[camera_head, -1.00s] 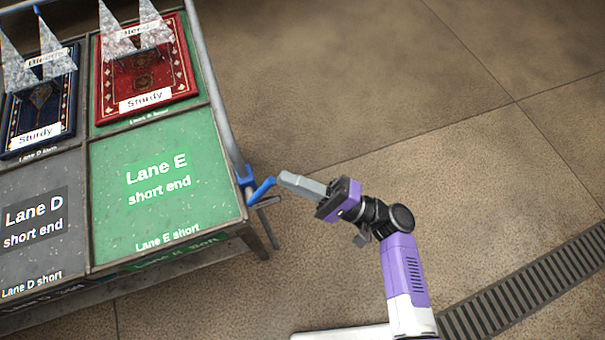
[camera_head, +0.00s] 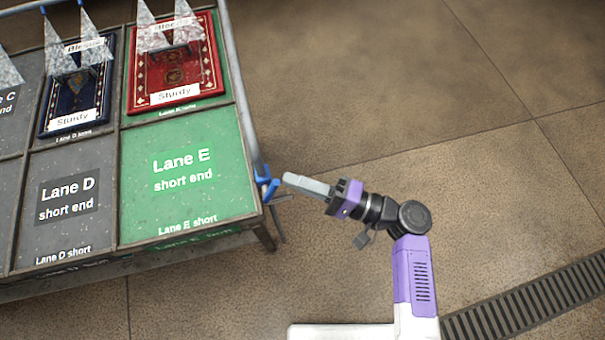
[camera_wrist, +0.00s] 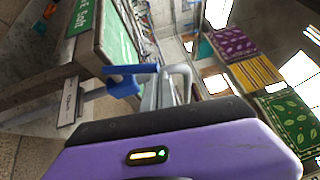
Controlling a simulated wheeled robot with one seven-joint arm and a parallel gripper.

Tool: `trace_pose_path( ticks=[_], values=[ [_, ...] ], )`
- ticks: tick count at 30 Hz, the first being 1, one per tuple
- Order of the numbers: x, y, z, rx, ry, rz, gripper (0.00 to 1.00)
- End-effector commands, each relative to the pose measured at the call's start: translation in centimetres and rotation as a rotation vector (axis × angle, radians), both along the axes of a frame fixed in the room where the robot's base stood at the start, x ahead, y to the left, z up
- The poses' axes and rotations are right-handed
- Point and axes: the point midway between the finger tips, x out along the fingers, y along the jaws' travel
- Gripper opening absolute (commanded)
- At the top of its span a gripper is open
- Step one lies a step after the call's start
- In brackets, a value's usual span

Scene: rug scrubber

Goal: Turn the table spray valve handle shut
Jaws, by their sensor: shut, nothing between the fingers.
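The blue valve handle (camera_head: 272,188) is at the near right corner of the wash table (camera_head: 262,208), beside the green Lane E panel. In the wrist view the blue handle (camera_wrist: 124,85) shows just left of my grey fingers, with a thin blue bar above it. My gripper (camera_head: 287,179) is shut and empty. Its fingertips are immediately right of the handle in the head view; I cannot tell whether they touch it. In the wrist view my gripper (camera_wrist: 168,84) partly covers the area beside the handle. A small lettered plate (camera_wrist: 68,102) sits left of the handle.
White spray cones (camera_head: 185,25) fall on a red rug (camera_head: 177,68) and a blue rug (camera_head: 75,95) on the table. A grey pipe (camera_head: 241,90) runs along the table's right edge. The floor (camera_head: 400,90) to the right is clear, with a drain grate (camera_head: 530,300).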

Motion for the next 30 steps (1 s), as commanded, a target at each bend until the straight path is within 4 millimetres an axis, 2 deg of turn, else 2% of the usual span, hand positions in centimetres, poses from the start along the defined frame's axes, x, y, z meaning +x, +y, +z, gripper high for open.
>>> trace_pose_path(
  ticks=[1,9,18,30],
  values=[
    [-0.2,0.4,1.0,-0.036,-0.012,0.003,0.00],
    [-0.6,1.8,1.6,-0.209,-0.063,0.002,0.00],
    [-0.8,2.7,1.7,-0.201,-0.058,0.001,0.00],
    [-0.8,2.9,1.8,-0.200,-0.058,0.002,0.00]
  ],
)
